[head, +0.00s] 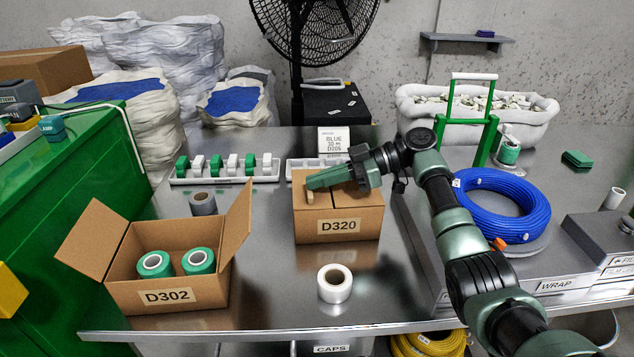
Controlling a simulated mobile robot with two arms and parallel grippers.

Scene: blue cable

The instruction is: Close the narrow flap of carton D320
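Carton D320 (338,228) stands on the steel table in the middle of the head view, its label facing me. Its top looks covered by cardboard, with a seam running front to back. No flap clearly stands up, but the back part of the top is hidden behind my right gripper. My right gripper (318,180) reaches in from the right and lies low over the carton's top, its fingertips towards the left side. A small pale tan piece (309,192) shows just below the fingertips. I cannot tell whether the fingers touch the carton. My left gripper is not in view.
Open carton D302 (168,297) holds two green rolls at the left. A white roll (334,284) stands in front of D320. A tray of green and white pieces (224,180) lies behind. A blue cable coil (500,205) lies right of my arm.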

